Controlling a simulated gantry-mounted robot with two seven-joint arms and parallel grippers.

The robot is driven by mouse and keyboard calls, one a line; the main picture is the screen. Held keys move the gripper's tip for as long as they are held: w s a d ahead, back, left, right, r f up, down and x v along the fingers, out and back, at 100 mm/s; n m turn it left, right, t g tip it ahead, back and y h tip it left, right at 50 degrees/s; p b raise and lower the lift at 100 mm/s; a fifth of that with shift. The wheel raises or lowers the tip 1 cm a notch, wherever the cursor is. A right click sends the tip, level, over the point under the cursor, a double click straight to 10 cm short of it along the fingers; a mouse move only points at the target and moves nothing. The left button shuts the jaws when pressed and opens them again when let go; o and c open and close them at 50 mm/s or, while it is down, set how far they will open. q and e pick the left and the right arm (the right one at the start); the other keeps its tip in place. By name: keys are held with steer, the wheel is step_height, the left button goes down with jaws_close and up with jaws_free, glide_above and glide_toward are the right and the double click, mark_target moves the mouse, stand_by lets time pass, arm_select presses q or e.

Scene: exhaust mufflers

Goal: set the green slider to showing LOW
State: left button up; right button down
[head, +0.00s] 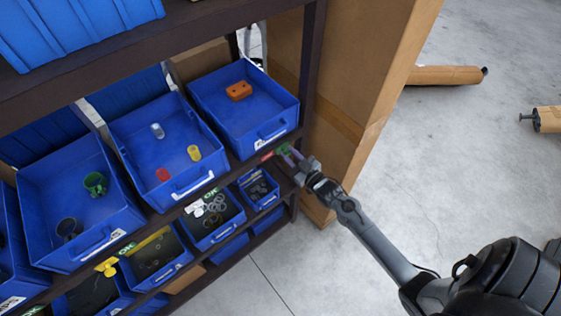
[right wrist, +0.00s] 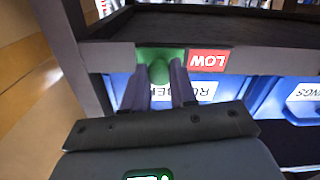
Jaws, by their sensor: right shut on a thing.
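The green slider (head: 283,149) sits on the dark shelf edge at the front right corner of the rack. A red label (head: 267,156) lies uncovered beside it, on its left in the head view. In the right wrist view, the green slider (right wrist: 159,60) has a rounded knob, and the red label (right wrist: 208,61) next to it reads LOW, upside down. My right gripper (head: 291,155) is at the slider. Its two fingers (right wrist: 159,82) are shut on the knob, one on each side. My left gripper is not in view.
Blue bins (head: 263,101) with small parts stand on the shelf above, and smaller bins (head: 259,188) stand below. A shelf post (head: 313,65) and tall cardboard box (head: 347,90) are close by the gripper. Other shelf-edge labels read OK (head: 209,191). The floor (head: 450,170) at right is mostly clear.

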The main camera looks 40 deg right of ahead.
steer(key=shift+d, duration=0.2)
steer(key=c, duration=0.9)
jaws_free()
steer(key=shift+d, duration=0.15)
steer(key=shift+s, duration=0.1)
steer(key=shift+s, duration=0.2)
steer(key=s, duration=1)
steer(key=shift+s+a+b, duration=0.15)
steer(key=shift+a+b, duration=0.15)
steer(key=shift+a, duration=0.1)
